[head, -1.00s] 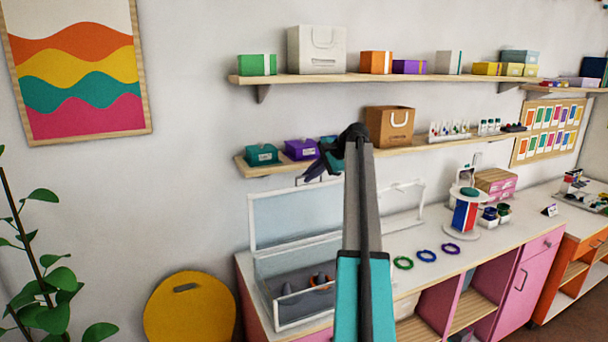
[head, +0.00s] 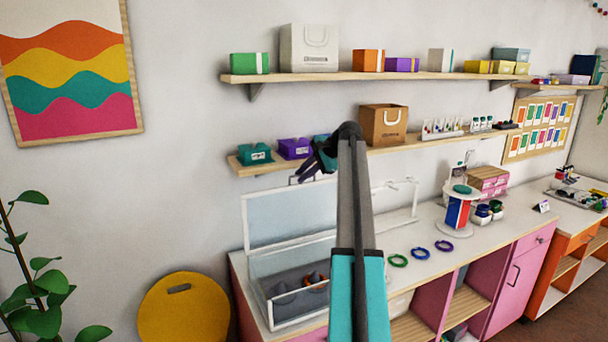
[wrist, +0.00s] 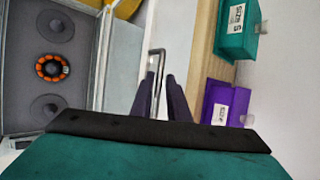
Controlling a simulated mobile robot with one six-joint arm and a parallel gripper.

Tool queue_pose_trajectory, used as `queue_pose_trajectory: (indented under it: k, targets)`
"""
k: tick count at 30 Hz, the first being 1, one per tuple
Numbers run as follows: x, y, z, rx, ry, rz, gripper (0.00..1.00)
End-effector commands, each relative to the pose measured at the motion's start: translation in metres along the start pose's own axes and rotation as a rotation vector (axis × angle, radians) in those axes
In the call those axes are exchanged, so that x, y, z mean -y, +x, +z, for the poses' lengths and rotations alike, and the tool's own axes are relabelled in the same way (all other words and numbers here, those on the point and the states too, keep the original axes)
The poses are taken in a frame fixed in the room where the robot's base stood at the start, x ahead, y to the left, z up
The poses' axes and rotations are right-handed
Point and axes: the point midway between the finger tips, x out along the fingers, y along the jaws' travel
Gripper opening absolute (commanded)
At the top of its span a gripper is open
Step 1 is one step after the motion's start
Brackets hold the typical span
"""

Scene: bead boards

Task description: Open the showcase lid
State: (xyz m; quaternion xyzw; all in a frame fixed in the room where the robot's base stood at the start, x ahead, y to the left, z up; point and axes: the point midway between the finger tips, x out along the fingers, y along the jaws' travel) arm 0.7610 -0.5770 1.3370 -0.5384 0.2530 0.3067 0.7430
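The showcase (head: 300,322) is a clear box with a white frame on the left end of the counter. Its clear lid (head: 270,218) stands raised, close to upright, at the back. My gripper (head: 301,178) is at the lid's top edge. In the wrist view, my two dark fingers (wrist: 161,76) are apart, with a thin metal handle (wrist: 156,52) at their tips; part of it shows between them. I cannot tell whether they touch it. The showcase interior (wrist: 20,85) shows at left, holding an orange-and-black bead ring (wrist: 52,68) on a dark mount.
A low shelf (head: 262,170) with a teal box (head: 255,154) and a purple box (head: 294,148) is close behind my gripper. A paper bag (head: 383,124) stands on it. Green, blue and purple rings (head: 420,254) lie on the counter right of the showcase.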

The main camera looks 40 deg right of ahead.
Motion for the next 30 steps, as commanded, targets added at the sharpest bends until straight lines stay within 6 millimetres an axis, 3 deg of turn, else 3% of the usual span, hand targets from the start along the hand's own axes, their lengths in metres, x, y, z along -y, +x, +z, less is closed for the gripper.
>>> queue_pose_trajectory:
  k: [1, 4, 11, 30]
  targets:
    - [-0.009, 0.008, -0.002, 0.002, 0.004, 0.019, 0.26]
    - [-0.009, 0.007, -0.002, 0.002, 0.003, 0.019, 0.26]
    - [-0.009, -0.009, -0.003, 0.001, 0.003, 0.016, 0.26]
    - [-0.003, -0.111, 0.001, -0.001, -0.002, -0.001, 0.26]
